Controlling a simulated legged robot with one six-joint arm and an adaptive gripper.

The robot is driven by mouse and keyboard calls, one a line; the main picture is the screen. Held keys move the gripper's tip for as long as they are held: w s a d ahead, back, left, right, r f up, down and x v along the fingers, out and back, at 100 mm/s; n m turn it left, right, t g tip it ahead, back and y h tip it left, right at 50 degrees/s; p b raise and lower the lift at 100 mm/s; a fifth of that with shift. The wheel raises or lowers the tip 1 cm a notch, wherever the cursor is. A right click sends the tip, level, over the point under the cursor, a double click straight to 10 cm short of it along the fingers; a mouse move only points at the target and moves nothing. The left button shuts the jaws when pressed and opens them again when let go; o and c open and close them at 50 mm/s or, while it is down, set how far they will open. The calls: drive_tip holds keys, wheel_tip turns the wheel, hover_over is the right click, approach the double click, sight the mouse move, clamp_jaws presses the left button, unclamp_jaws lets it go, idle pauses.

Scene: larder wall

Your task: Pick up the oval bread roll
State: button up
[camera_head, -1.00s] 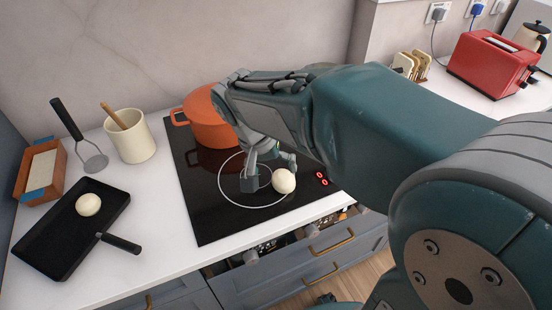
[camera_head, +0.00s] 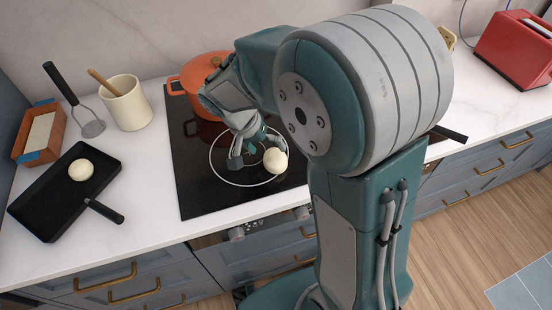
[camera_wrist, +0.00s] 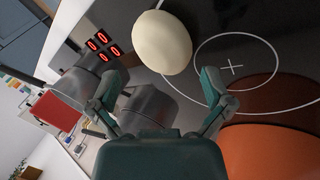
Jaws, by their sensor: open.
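A pale, smooth, oval roll (camera_head: 275,161) lies on the black cooktop (camera_head: 195,190), at the right side of the ring marked there. In the wrist view the roll (camera_wrist: 163,42) shows whole, just beyond the fingertips and roughly between their lines. My gripper (camera_head: 254,151) is open, pointing down at the cooktop beside the roll. In the wrist view the fingers of my gripper (camera_wrist: 166,84) are spread apart with nothing held between them. Another pale, rounder roll (camera_head: 81,170) lies in a black pan (camera_head: 45,208) on the left.
An orange pot (camera_head: 190,86) stands at the back of the cooktop, close behind my gripper. A red toaster (camera_head: 512,52) is far right. The white counter front is clear.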

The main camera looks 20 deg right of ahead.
sight(269, 155)
drive_tip(key=x, duration=0.4)
drive_tip(key=shift+w+a, duration=0.1)
drive_tip(key=shift+a+f, duration=0.1)
drive_tip(key=shift+f, duration=0.05)
drive_tip(key=shift+a, duration=0.25)
drive_tip(key=shift+d, duration=0.3)
drive_tip(key=c, duration=0.9)
drive_tip(key=shift+c, duration=0.2)
